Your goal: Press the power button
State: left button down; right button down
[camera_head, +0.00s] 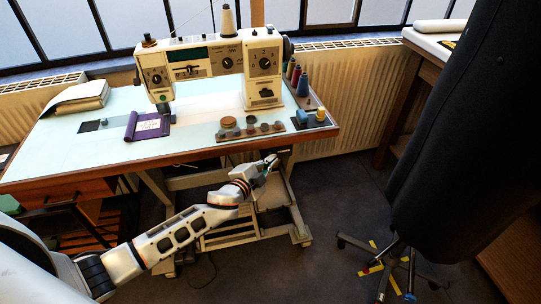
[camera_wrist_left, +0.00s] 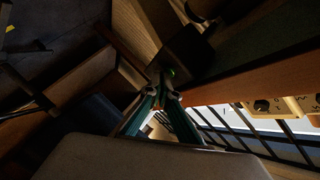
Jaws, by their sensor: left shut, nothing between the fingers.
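The sewing machine (camera_head: 210,62) stands on the pale table (camera_head: 60,150). In the left wrist view a dark box (camera_wrist_left: 186,48) hangs by the table's wooden edge (camera_wrist_left: 250,88), with a small green glow (camera_wrist_left: 172,72) on its face that may be the power button. My left gripper (camera_head: 272,161) is below the front edge of the table, toward its right side. In the wrist view its fingers (camera_wrist_left: 164,88) are shut and empty, with the tips close to the green glow. I cannot tell whether they touch it. The tips partly cover the box. My right gripper is not in view.
Thread spools (camera_head: 297,80), a purple cloth piece (camera_head: 148,126) and small round tins (camera_head: 250,124) are on the table. A dark dress form (camera_head: 450,130) stands at right on a wheeled base (camera_head: 390,268). The floor between it and the table is clear.

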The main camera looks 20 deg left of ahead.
pick_arm(q)
jog(key=shift+w+a, duration=0.1)
jog(key=shift+w, duration=0.1)
jog(key=shift+s, duration=0.1)
jog(key=shift+s+d, duration=0.5)
jog(key=shift+s, duration=0.2)
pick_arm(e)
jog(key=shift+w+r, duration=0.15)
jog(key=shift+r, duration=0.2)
pick_arm(q)
jog(key=s+d+p, duration=0.1)
jog(key=s+d, duration=0.2)
jog(key=s, duration=0.2)
jog(key=shift+d, duration=0.2)
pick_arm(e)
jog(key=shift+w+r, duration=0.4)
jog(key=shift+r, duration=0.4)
